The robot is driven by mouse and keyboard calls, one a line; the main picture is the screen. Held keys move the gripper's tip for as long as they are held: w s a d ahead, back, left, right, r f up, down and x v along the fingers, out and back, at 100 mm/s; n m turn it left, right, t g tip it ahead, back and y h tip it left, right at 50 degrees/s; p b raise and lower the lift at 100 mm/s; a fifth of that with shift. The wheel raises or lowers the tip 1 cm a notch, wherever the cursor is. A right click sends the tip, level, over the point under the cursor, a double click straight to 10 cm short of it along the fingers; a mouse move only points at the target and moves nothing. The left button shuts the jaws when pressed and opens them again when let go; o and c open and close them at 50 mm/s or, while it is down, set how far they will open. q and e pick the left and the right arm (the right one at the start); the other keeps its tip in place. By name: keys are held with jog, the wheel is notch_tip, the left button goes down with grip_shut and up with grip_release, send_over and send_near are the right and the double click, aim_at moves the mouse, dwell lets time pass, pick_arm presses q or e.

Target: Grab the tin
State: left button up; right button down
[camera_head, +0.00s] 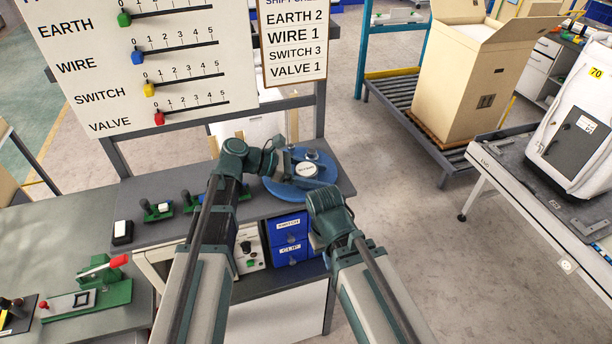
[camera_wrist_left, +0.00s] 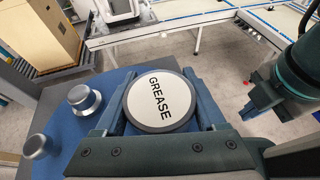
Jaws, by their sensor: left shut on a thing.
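The tin is round with a white lid marked GREASE and a dark rim. It shows in the left wrist view (camera_wrist_left: 160,97) and, small, in the head view (camera_head: 306,170). It is at the blue round plate (camera_head: 283,190) on the grey bench. My left gripper (camera_head: 298,165) is shut on the tin, with one finger along each side in the left wrist view. The tin's underside is hidden, so I cannot tell whether it touches the plate. My right gripper (camera_head: 328,204) is lower and to the right, beside the bench; its fingers are hidden.
Two silver-topped cylinders (camera_wrist_left: 84,99) stand left of the tin in the left wrist view. Blue drawers (camera_head: 289,229) sit under the bench top. Green-based switches (camera_head: 157,209) stand along the bench at left. A large cardboard box (camera_head: 468,85) stands on rollers behind. Open floor lies right.

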pick_arm(q)
jog(key=c, duration=0.5)
jog(key=shift+r, duration=0.1)
notch_tip(320, 180, up, 10)
jog(key=p, duration=1)
